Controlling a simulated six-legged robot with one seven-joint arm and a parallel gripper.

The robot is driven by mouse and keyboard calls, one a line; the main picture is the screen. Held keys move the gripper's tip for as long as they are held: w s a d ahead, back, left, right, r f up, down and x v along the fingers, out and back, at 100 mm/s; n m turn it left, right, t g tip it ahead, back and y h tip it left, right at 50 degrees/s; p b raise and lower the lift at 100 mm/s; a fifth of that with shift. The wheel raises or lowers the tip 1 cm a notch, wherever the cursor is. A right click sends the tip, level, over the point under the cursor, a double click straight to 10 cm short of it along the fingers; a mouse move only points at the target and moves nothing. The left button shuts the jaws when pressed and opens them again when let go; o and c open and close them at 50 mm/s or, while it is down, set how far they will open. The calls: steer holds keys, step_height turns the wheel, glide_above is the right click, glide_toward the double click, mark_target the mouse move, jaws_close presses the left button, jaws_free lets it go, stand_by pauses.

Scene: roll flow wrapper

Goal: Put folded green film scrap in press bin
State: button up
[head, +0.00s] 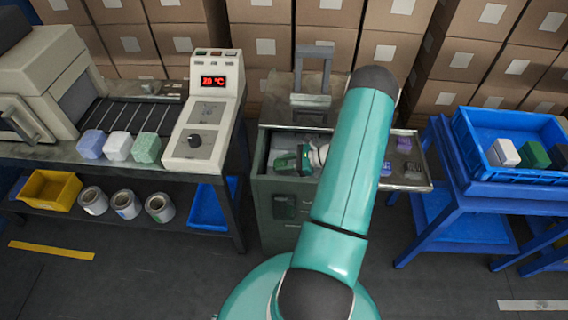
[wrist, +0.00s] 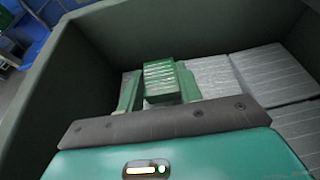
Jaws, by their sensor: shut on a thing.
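The folded green film scrap (wrist: 160,80) is between the two green fingers of my gripper (wrist: 159,90) in the wrist view. My gripper is shut on it. Its ribbed face points toward the camera. The scrap is inside the grey-green walls of the press bin (wrist: 82,65), above light silvery folded pieces. I cannot tell whether it touches them. In the head view my gripper (head: 304,158) reaches into the open top of the press bin (head: 263,210). My arm hides part of the bin there, and the scrap is hard to tell from the fingers.
A grey tray (head: 420,183) with small purple and grey pieces adjoins the bin on the right. A grey upright frame (head: 298,75) stands behind the bin. The wrapper's control panel (head: 205,115) is left. A blue crate (head: 480,150) with several blocks is right.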

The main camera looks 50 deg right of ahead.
steer(key=shift+f, duration=0.6)
steer(key=o, duration=1)
steer(key=shift+c, duration=0.2)
steer(key=shift+r, duration=0.25)
steer(key=v, duration=1.2)
steer(key=shift+s+r, duration=0.1)
steer(key=shift+r, duration=0.25)
